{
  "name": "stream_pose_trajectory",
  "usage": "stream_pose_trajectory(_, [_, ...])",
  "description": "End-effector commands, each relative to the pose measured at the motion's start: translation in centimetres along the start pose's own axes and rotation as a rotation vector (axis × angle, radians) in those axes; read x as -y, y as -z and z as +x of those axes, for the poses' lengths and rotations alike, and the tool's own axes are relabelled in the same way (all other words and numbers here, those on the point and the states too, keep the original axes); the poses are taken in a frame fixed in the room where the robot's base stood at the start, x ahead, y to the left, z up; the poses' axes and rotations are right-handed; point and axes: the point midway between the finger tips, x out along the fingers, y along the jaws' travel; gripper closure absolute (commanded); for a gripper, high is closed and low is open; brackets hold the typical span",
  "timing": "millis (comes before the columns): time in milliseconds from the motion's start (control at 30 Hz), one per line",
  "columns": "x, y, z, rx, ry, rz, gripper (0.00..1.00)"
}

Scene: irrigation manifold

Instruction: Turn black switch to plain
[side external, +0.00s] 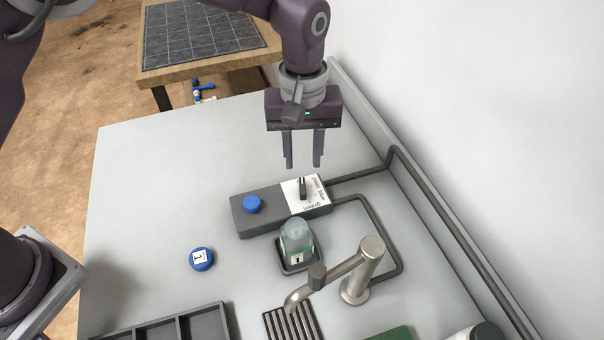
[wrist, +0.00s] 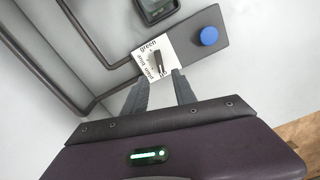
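The black switch (side external: 302,187) stands on a white label plate (side external: 315,197) at the right end of a dark grey control box (side external: 270,222). In the wrist view the switch (wrist: 156,60) shows just beyond the fingertips, with printed words around it; "green" is legible and the others are small. I cannot tell for sure which word the switch points to. My gripper (side external: 304,166) is above and behind the switch in the side view, fingers pointing down, open and empty. In the wrist view its fingers (wrist: 162,80) are spread apart, not touching the switch.
A blue button (side external: 252,204) is on the same box. A jar (side external: 296,238) stands in a dark holder in front, near a metal faucet (side external: 368,268). Dark pipes (side external: 440,210) run right of the box. A blue cap (side external: 201,259) lies left on clear table.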

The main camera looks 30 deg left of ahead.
Motion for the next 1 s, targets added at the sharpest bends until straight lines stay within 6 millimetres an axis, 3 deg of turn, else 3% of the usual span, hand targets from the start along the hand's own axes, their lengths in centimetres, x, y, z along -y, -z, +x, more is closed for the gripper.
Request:
stream_pose_trajectory(300, [0.1, 0.0, 5.5, 0.001, 0.002, 0.002, 0.67])
stream_pose_trajectory(600, [0.1, 0.0, 6.2, 0.001, 0.000, 0.001, 0.67])
stream_pose_trajectory(633, [0.1, 0.0, 6.2, 0.001, 0.000, 0.001, 0.69])
stream_pose_trajectory(800, [0.1, 0.0, 6.2, 0.001, 0.000, 0.002, 1.00])
stream_pose_trajectory(1000, [0.1, 0.0, 6.2, 0.001, 0.000, 0.003, 1.00])
